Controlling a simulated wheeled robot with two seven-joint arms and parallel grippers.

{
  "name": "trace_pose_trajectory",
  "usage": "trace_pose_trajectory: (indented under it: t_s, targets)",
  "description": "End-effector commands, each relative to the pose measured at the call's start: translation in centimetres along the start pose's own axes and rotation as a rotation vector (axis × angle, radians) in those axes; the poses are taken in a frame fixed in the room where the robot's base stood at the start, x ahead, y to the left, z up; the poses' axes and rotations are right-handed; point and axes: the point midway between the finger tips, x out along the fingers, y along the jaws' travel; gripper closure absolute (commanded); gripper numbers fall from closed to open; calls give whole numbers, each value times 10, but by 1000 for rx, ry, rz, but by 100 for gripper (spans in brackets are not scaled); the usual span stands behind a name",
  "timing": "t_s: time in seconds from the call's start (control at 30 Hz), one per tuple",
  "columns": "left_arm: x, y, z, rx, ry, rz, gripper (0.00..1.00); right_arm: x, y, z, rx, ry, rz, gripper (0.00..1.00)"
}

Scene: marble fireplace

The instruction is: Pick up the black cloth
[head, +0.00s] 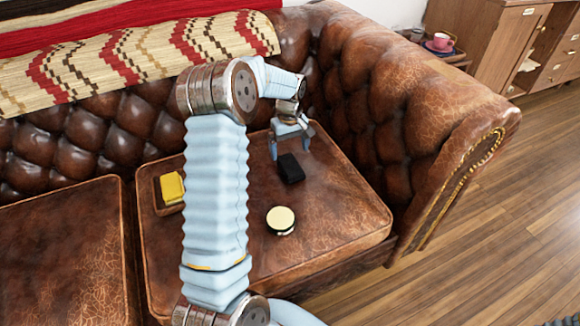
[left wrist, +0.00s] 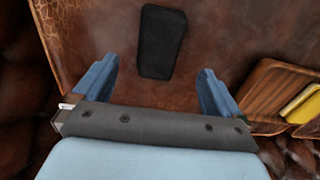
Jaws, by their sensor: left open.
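The black cloth (head: 291,168) is a small dark folded rectangle lying flat on the brown leather seat cushion (head: 335,215) of the sofa. My left gripper (head: 290,150) is above the cushion at the cloth's far side, its fingers pointing down. In the left wrist view the cloth (left wrist: 162,42) lies beyond and between the two spread blue fingers (left wrist: 158,85), apart from both. The left gripper is open and empty. My right gripper does not show.
A round tin with a pale lid (head: 281,220) stands on the cushion nearer me. A yellow item (head: 172,187) lies on a wooden tray (head: 160,205) left of my arm. The tufted backrest (head: 85,130) and armrest (head: 400,95) rise around the seat.

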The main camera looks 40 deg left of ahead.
Motion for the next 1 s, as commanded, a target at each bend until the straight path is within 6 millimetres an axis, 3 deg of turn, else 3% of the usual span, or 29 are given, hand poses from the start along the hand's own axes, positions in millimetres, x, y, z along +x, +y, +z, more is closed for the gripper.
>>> trace_pose_trajectory:
  t_s: [0.5,0.77,1.0]
  targets:
    - [63,1,7,1,-1,0,1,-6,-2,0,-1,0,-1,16]
    - [67,2,7,1,0,1,1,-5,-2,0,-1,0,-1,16]
    - [66,2,7,1,0,1,36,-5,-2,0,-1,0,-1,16]
